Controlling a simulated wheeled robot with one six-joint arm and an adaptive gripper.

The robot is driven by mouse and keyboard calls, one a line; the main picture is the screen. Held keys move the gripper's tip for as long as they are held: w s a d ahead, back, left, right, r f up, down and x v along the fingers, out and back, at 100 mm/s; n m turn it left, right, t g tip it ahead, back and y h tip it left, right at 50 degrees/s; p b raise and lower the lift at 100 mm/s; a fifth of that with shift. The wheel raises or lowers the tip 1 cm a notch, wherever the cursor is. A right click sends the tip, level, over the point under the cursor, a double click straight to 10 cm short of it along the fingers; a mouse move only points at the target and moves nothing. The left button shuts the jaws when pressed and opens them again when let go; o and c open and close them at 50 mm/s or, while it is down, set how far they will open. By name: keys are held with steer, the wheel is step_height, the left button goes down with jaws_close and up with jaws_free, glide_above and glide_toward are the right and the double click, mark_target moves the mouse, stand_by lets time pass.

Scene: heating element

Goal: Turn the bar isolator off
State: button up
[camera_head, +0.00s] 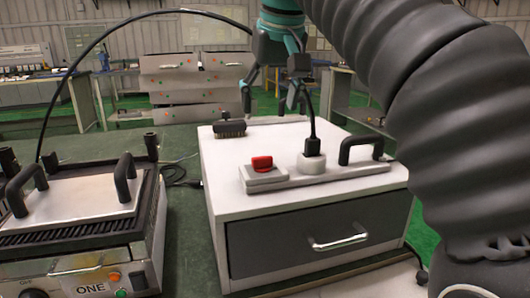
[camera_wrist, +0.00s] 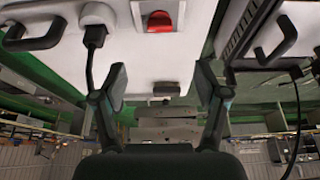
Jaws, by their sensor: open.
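The bar isolator (camera_head: 335,178) is a grey bar on top of a white cabinet, with a red switch (camera_head: 262,163), a socket and a black handle. A black plug (camera_head: 312,144) with a cable sits in the socket. In the wrist view the red switch (camera_wrist: 160,21) shows at the top middle, with the plug (camera_wrist: 95,36) to its left. Whether the switch is on or off I cannot tell. My gripper (camera_head: 268,98) is open and empty above the back of the cabinet, apart from the switch. Its spread fingers also show in the wrist view (camera_wrist: 161,82).
The white cabinet (camera_head: 222,180) has a grey drawer. A black brush (camera_head: 230,128) lies on its back left. A contact grill (camera_head: 80,205) with black handles stands at left, and a black cable arches above it.

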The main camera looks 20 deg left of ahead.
mark_target(263, 157)
steer(key=b+x, duration=0.3)
steer(key=x, duration=1)
steer(key=shift+w+f, duration=0.1)
steer(key=shift+f, duration=0.1)
steer(key=shift+d, duration=0.1)
steer(key=c, duration=1.2)
